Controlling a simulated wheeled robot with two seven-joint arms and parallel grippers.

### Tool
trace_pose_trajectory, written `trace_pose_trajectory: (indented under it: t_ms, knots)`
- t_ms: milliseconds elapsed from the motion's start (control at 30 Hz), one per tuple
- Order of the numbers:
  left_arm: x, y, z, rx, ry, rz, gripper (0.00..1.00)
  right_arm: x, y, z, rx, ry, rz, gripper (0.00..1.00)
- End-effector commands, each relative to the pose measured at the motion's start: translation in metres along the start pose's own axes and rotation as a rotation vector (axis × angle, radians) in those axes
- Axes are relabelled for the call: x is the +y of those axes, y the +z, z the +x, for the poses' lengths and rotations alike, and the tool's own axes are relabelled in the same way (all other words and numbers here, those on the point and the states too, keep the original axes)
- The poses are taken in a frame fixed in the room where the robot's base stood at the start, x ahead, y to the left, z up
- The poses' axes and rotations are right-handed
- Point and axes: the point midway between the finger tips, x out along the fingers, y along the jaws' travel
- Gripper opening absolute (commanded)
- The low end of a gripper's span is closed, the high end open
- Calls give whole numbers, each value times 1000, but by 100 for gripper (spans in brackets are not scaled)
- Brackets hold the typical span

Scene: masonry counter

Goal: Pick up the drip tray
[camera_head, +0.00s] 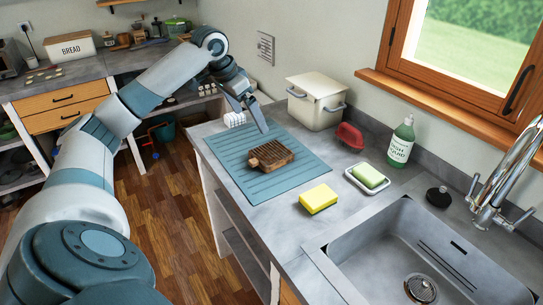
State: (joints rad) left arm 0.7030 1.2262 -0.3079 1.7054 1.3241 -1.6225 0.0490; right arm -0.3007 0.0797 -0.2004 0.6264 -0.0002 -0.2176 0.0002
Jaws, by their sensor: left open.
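A flat blue-grey ribbed mat or tray (232,160) lies on the grey counter. On it sits a small brown wooden slatted piece (270,155) with a stubby end toward the left. I cannot tell for sure which of these two is the drip tray; the slatted piece looks the more tray-like. My left gripper (252,120) is open and empty, its fingers pointing down over the far part of the mat, beyond the wooden piece and apart from it. My right gripper is not in view.
Behind are a cream lidded box (315,100) and a red object (349,136). A yellow sponge (318,199), a soap dish (352,180), a green bottle (401,142) and the sink (400,235) lie right.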

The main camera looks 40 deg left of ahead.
Motion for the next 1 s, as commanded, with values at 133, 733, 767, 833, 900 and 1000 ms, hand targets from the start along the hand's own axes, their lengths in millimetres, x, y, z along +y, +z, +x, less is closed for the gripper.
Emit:
trace_pose_trajectory:
  t_ms: [133, 733, 767, 833, 900, 1000]
  knots:
    - [0, 0, 4, -1, 1, 0, 100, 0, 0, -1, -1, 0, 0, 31]
    - [2, 0, 95, -3, 3, -1, 100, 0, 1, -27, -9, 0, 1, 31]
    - [2, 0, 100, -3, 3, 0, 100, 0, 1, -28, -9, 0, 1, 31]
    - [1, -1, 109, -2, 3, -2, 100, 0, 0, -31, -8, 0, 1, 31]
    - [1, -1, 116, -1, 2, -1, 100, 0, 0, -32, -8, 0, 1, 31]
    - [1, -1, 121, 0, 1, 0, 100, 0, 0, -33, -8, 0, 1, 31]
